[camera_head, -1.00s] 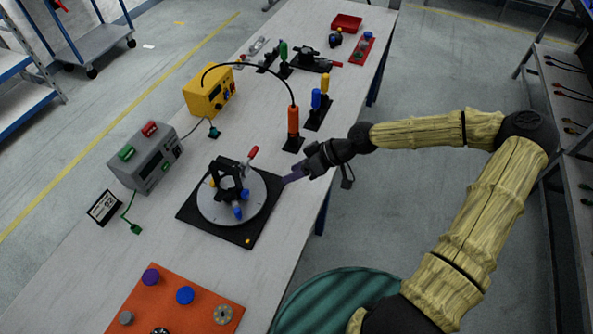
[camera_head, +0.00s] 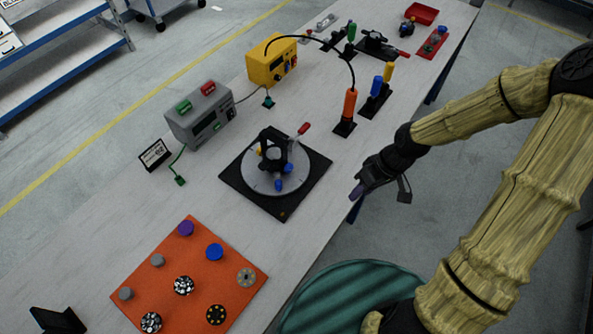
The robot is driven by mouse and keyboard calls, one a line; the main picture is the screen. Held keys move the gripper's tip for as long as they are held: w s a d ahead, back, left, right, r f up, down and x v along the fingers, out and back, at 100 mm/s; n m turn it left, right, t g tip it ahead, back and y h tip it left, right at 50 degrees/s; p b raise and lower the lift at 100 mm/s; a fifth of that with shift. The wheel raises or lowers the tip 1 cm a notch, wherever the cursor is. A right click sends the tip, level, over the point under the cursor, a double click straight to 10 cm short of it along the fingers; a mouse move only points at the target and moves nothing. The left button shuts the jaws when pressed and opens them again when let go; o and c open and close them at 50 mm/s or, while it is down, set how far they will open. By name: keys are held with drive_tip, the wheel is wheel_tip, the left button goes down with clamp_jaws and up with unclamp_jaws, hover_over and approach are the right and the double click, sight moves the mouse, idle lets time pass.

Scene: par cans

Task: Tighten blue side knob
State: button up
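A round grey turntable (camera_head: 262,186) sits on a black square base (camera_head: 313,183) on the workbench. A black fixture (camera_head: 268,148) stands upright on the turntable. My gripper (camera_head: 357,191) is right of the base, at the bench's right edge, apart from the fixture. Its fingers are small and seen end-on, so their opening is unclear.
An orange board (camera_head: 217,280) with several knobs and discs lies in front. A grey box (camera_head: 200,115), a yellow box (camera_head: 272,65) and an orange-handled tool (camera_head: 349,103) stand behind. Bare bench lies between the base and the orange board.

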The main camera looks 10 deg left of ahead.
drive_tip(key=s+d+r+m+t+h, duration=0.1)
drive_tip(key=s+d+r+m+t, duration=0.1)
drive_tip(key=d+r+m, duration=0.2)
drive_tip(key=s+d+r+m+t+h, duration=0.1)
drive_tip(key=s+d+r+m+h, duration=0.1)
drive_tip(key=r, duration=0.7)
drive_tip(key=s+d+m, duration=0.1)
drive_tip(key=d+m, duration=0.1)
drive_tip(key=shift+d+r+m+t+h, duration=0.3)
drive_tip(key=shift+d+r+t, duration=0.05)
drive_tip(key=shift+r+t, duration=0.05)
drive_tip(key=shift+w, duration=0.15)
